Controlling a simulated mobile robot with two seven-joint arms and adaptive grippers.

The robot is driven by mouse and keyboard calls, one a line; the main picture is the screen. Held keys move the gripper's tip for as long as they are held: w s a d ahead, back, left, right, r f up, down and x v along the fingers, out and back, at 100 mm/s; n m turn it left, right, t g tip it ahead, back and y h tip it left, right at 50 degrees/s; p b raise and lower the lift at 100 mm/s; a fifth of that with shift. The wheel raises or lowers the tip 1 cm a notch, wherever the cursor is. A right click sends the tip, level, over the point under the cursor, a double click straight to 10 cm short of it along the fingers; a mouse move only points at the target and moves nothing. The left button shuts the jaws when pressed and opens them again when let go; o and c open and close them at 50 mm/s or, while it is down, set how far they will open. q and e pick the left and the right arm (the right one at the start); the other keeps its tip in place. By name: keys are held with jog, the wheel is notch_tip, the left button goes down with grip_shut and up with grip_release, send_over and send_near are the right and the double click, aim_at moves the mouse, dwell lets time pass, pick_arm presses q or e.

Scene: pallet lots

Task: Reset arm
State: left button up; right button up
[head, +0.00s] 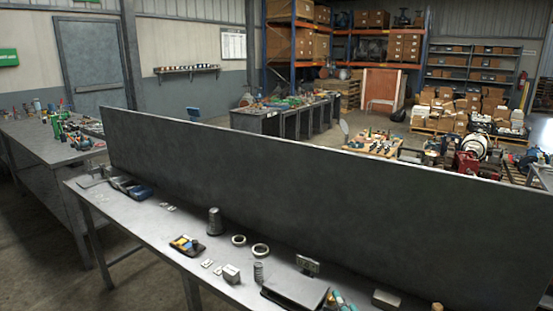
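Neither of my grippers shows in the head view, and no part of my arms can be made out. The nearest surface is a long grey metal table (150,221) that runs from the left toward the lower right. A tall dark grey panel (300,200) stands upright along its far edge. On the table are a dark tray with yellow and blue pieces (187,245), a grey cylinder (215,221), two pale rings (260,250) and a small metal block (231,274).
A second workbench (45,145) with coloured items stands at the left. Behind the panel are a grey desk (255,121), a pallet of small parts (375,145), machinery (475,158) and orange-blue racks (345,48) with boxes. Floor shows at the lower left.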

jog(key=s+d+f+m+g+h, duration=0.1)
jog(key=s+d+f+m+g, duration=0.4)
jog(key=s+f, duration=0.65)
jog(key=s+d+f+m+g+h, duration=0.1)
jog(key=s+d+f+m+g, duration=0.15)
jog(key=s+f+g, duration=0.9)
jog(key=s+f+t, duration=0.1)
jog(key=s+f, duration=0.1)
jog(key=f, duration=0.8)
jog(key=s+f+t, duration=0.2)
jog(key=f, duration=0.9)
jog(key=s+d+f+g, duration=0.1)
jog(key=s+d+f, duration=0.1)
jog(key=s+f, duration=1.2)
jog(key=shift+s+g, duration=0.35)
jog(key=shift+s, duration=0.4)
